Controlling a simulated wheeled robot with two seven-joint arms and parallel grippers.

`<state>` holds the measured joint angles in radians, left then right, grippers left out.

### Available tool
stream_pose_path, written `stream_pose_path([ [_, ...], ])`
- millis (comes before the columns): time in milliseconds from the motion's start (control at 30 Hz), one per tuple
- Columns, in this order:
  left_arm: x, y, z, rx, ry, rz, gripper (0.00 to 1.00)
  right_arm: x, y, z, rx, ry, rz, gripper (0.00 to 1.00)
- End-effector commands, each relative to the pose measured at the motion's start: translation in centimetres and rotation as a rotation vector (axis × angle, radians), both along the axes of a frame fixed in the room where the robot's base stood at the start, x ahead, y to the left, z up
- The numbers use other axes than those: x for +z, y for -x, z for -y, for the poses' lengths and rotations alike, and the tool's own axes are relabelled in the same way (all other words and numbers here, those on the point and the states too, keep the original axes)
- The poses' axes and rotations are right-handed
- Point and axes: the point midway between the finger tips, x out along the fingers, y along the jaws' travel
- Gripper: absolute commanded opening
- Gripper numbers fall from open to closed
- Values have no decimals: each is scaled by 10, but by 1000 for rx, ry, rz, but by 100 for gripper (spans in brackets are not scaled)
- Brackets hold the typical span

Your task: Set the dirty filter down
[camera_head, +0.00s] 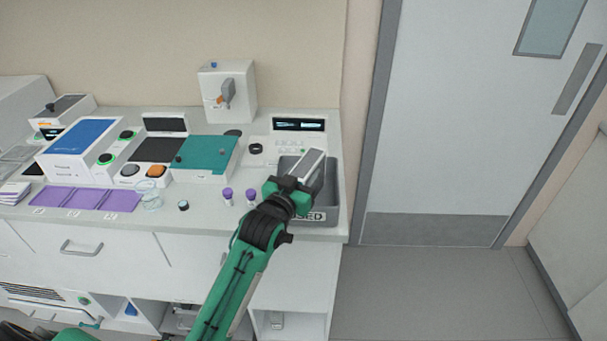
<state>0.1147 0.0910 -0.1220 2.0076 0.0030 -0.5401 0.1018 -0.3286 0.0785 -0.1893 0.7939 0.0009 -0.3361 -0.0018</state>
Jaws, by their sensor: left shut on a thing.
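My left gripper (291,186) is shut on the dirty filter (309,166), a pale, flat rectangular piece. The filter is tilted and sticks out past the fingers towards the back right. It is over the grey bin (333,190) at the right end of the counter; I cannot tell whether it touches the bin. The bin's front label is partly hidden by my gripper, with "SED" showing. My right gripper is not in view.
Two purple-capped tubes (228,194) stand left of my gripper, with a clear beaker (151,196) further left. A teal-lidded device (207,155) and a display panel (299,126) stand behind. Purple mats (84,199) lie at the left. Open floor and a door lie right.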

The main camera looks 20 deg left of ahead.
Motion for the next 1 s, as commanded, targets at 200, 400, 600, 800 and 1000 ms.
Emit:
stream_pose_path([
  [200, -1, 0, 0, 0, 0, 1, 14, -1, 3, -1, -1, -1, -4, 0],
  [400, -2, 0, 0, 0, 0, 0, 63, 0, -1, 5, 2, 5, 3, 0],
  [600, -1, 0, 0, 0, 0, 0, 63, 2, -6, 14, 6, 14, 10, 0],
  [800, 0, 11, -1, 0, 0, 1, 63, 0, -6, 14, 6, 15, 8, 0],
  [1000, -2, 49, -5, 0, 0, -1, 63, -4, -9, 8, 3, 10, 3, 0],
])
